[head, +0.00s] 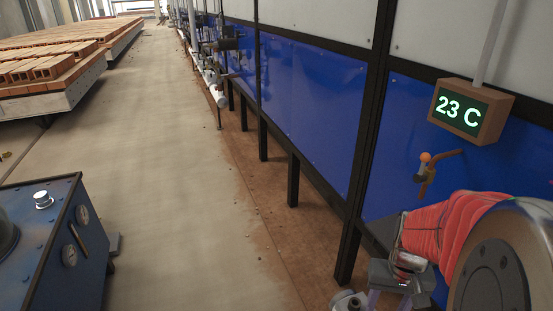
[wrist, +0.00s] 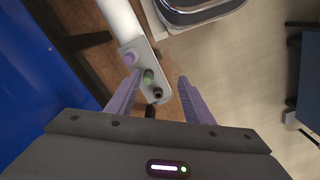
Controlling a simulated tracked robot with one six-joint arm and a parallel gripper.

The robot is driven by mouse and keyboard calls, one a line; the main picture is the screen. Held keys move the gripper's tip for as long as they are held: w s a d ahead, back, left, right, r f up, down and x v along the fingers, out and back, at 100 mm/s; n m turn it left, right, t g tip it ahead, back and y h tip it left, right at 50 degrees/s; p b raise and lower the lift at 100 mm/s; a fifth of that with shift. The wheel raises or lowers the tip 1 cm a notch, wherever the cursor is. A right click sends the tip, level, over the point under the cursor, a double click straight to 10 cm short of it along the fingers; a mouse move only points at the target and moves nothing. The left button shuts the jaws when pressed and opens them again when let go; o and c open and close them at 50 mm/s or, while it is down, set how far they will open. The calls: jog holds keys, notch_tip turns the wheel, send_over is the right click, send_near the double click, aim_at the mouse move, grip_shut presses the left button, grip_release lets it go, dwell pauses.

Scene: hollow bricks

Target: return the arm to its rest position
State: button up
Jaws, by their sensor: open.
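My arm, wrapped in red (head: 440,228), reaches in at the lower right of the head view. My gripper (wrist: 159,75) shows in the wrist view with its two purple fingers apart and nothing held between them. In the head view the gripper end is low at the bottom edge, partly cut off, in front of the blue wall panels. Beyond the fingers in the wrist view is a small grey box (wrist: 142,62) with purple, green and black knobs. The left fingertip overlaps the box's edge in the picture; I cannot tell if they touch.
A blue wall (head: 310,85) with black posts runs along the right. A 23 C display (head: 462,112) and a valve (head: 427,172) are mounted there. A blue machine with gauges (head: 50,250) stands lower left. Brick stacks (head: 45,68) lie beyond. The concrete aisle between is clear.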

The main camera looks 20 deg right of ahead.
jog(key=w+a+r+n+t, duration=0.1)
jog(key=a+r+n+t, duration=0.4)
jog(key=a+r, duration=1.1)
jog(key=a, duration=0.4)
jog(key=shift+w+a+n, duration=0.15)
jog(key=shift+w+n, duration=0.05)
jog(key=shift+n, duration=0.1)
jog(key=shift+r, duration=0.15)
